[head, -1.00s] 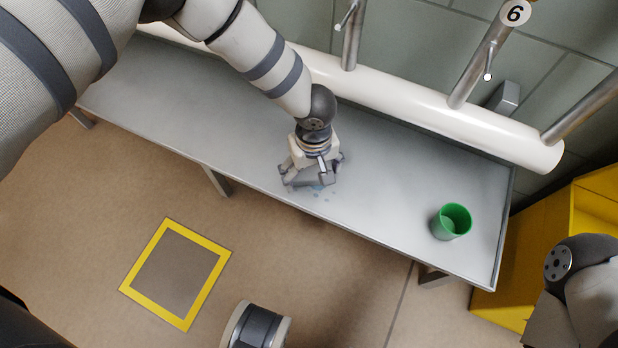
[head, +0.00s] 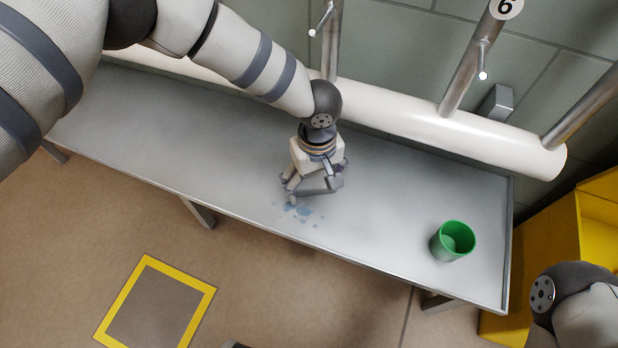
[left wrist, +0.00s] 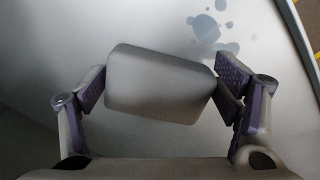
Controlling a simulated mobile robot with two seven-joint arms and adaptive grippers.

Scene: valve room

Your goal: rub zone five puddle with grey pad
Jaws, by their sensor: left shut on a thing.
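A bluish puddle (head: 300,211) of several spots lies on the metal bench (head: 390,215), near its front edge. It also shows in the left wrist view (left wrist: 212,30), just beyond the pad. My left gripper (head: 312,188) is over the bench, on the wall side of the puddle. It is shut on the grey pad (left wrist: 160,84), which sits crosswise between its two fingers. The pad is low over the bench; I cannot tell whether it touches. My right gripper does not show; only part of my right arm is at the lower right.
A green cup (head: 452,241) stands near the bench's right end. A yellow bin (head: 600,225) is at the right. A yellow-framed square (head: 155,305) marks the floor.

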